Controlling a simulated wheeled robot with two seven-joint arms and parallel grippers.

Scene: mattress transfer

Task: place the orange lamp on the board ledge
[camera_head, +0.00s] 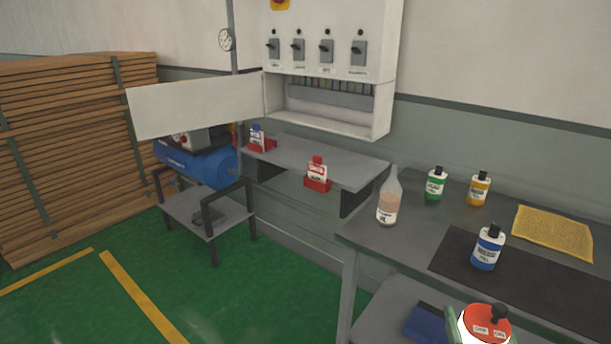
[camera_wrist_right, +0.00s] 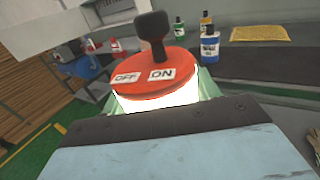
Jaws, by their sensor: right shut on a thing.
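The orange lamp (camera_head: 486,322) is at the bottom right of the head view, with a red-orange top, a black knob and OFF and ON labels. In the right wrist view the lamp (camera_wrist_right: 155,78) is close up, its body glowing white below the top. My right gripper (camera_wrist_right: 155,108) is shut on the lamp's body; its fingers are mostly hidden. The board ledge (camera_head: 330,160) is the grey shelf on the wall below the white switch board (camera_head: 325,45). The lamp is to the right of the ledge and nearer to me. My left gripper is out of view.
A workbench (camera_head: 400,245) carries a clear bottle (camera_head: 388,203), several small bottles and a yellow cloth (camera_head: 553,231). The board's open door (camera_head: 195,103) extends left.

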